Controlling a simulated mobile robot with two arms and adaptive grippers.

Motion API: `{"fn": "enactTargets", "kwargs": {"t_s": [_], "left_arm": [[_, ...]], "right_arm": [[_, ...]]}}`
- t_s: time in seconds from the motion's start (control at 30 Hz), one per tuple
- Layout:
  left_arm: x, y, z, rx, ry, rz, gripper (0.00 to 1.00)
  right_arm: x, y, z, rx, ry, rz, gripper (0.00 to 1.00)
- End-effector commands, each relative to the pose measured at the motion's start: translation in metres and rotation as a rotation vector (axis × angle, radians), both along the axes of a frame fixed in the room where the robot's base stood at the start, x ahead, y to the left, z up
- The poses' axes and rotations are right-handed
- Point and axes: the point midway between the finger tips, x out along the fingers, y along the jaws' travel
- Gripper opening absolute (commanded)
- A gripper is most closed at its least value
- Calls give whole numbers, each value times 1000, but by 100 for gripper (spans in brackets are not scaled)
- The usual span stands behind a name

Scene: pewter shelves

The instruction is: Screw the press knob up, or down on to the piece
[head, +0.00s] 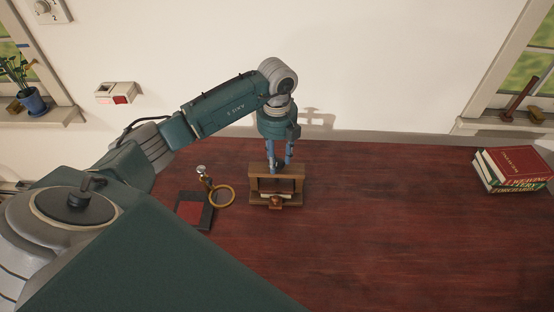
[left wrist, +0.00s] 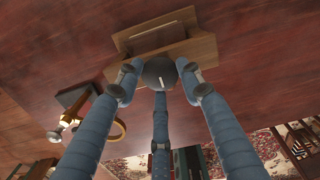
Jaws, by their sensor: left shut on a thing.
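The small wooden press (head: 262,170) stands on the dark red table, with a crossbeam on two posts above a base. Its dark round knob (left wrist: 158,75) carries a white mark and sits on top of the press. My left gripper (head: 280,160) points down over the press and is shut on the knob, its blue fingers around it. In the left wrist view the fingers (left wrist: 160,85) come in around the knob. A pale strip, perhaps the piece, shows low inside the press frame, but the detail is too small to tell. My right gripper is not in view.
Books (head: 514,168) are stacked at the far right. The table between is clear. A wall stands behind.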

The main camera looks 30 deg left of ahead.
Motion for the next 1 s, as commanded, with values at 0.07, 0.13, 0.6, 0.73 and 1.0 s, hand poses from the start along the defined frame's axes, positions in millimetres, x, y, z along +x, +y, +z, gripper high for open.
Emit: {"fn": "enactTargets", "kwargs": {"t_s": [0.07, 0.13, 0.6, 0.73, 1.0], "left_arm": [[3, 2, 0, 4, -10, -63, 11], [3, 2, 0, 4, -10, -127, 11], [5, -2, 0, 2, -10, -576, 11], [5, -4, 0, 1, -11, -701, 11], [4, -7, 0, -2, -10, -950, 11]], "right_arm": [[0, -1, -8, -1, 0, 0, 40], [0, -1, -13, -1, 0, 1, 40], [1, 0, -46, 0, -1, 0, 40], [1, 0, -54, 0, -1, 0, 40], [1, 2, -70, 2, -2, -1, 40]]}}
